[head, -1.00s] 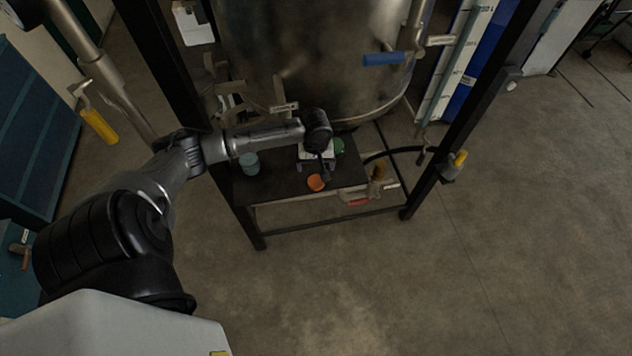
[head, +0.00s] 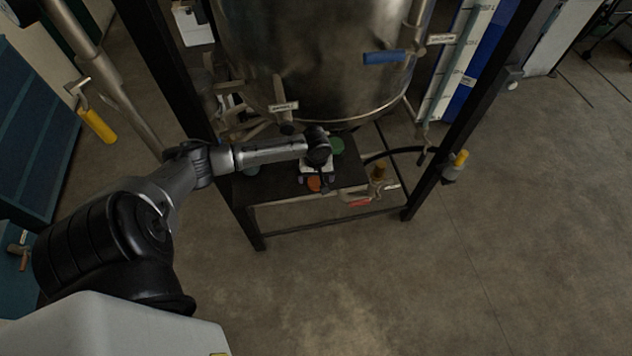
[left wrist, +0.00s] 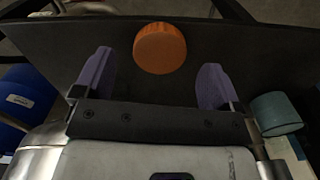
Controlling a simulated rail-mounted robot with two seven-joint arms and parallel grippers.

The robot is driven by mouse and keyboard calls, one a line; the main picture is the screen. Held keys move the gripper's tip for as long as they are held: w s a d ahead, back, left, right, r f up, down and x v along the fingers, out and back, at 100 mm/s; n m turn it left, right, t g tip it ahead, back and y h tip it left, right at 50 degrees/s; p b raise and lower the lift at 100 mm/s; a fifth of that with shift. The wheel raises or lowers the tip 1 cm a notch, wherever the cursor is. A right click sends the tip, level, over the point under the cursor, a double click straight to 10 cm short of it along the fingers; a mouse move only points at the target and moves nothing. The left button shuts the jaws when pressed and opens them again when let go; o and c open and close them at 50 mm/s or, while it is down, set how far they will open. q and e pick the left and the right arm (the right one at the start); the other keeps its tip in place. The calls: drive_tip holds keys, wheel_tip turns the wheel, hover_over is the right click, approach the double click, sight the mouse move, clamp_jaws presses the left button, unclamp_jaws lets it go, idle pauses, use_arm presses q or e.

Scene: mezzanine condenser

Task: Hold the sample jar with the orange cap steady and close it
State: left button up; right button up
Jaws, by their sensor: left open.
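The orange cap (head: 314,185) is near the front edge of a dark shelf (head: 272,188), partly covered by my left gripper (head: 317,178) in the head view. The jar body under the cap is hidden, so I cannot tell how the cap sits. My right gripper is not in view.
A teal-lidded container (left wrist: 277,113) stands to one side; a green round lid (head: 337,146) is behind the gripper. A large steel tank (head: 310,60) hangs over the shelf's back. Black frame posts (head: 463,110) flank it. A red-handled valve (head: 360,202) is at the front right.

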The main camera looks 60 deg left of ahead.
use_arm(q)
drive_tip(key=shift+f, duration=1.35)
drive_tip(key=c, duration=1)
drive_tip(key=shift+r, duration=0.1)
drive_tip(key=shift+r, duration=0.6)
wheel_tip(320, 180, up, 2)
drive_tip(key=shift+r, duration=0.25)
drive_tip(key=w+d+r, duration=0.4)
drive_tip(key=w+r, duration=0.3)
drive_tip(key=w, duration=0.3)
drive_tip(key=shift+w+d, duration=0.2)
drive_tip(key=shift+w, duration=0.2)
